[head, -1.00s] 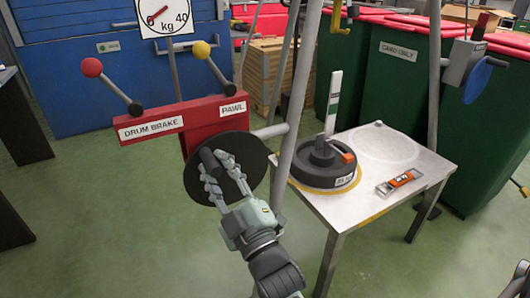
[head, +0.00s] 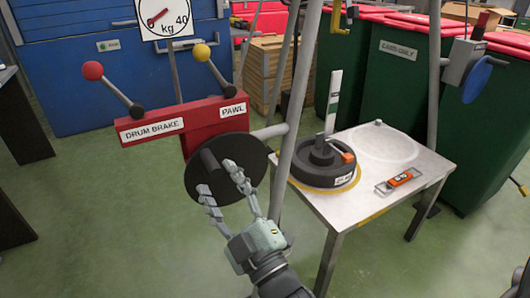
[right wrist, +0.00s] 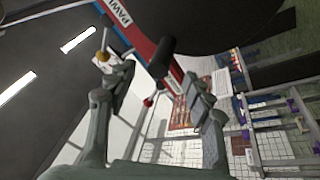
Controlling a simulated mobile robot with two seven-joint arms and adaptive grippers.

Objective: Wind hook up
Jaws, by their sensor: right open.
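The winch is a red box (head: 200,117) with a black crank disc (head: 225,197) on its front. A black crank handle (head: 209,160) sticks out of the disc; it also shows in the right wrist view (right wrist: 160,58). My right gripper (head: 217,179) is open and empty, just below and in front of the handle. In the right wrist view the handle lies beyond and between the spread fingers (right wrist: 150,82). A red-knobbed drum brake lever (head: 115,90) and a yellow-knobbed pawl lever (head: 215,68) stand on the box. My left gripper is not in view.
Right of the winch, a metal table (head: 345,205) carries a dark round weight (head: 310,178) and an orange pendant-like device (head: 400,179). Grey frame legs (head: 296,110) stand between winch and table. A dial marked kg (head: 163,18) is behind. Green floor is clear in front.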

